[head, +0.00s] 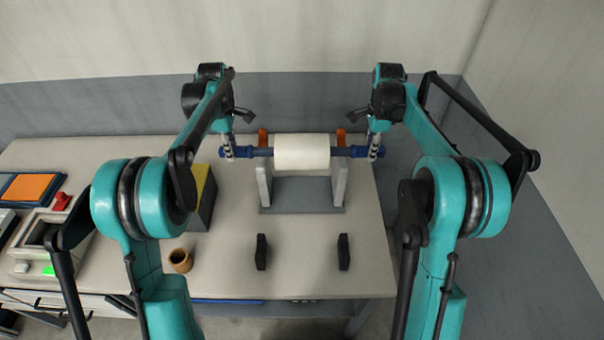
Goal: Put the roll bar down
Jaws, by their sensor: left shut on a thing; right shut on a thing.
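The roll bar is a blue bar (262,152) with a white roll (302,152) around its middle. It lies level, left to right, over a grey stand (302,193) with two upright side walls. Whether the bar rests on the walls or hangs just above them I cannot tell. My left gripper (229,150) is shut on the bar's left end. My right gripper (375,150) is shut on its right end. Two orange pieces (263,137) show behind the bar, one near each side wall.
Two black blocks (262,252) stand near the table's front. A small brown cup (180,260) and a dark box with a yellow top (203,198) are at left. A device with a green button (48,270) is further left. The table (305,275) is clear between the black blocks.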

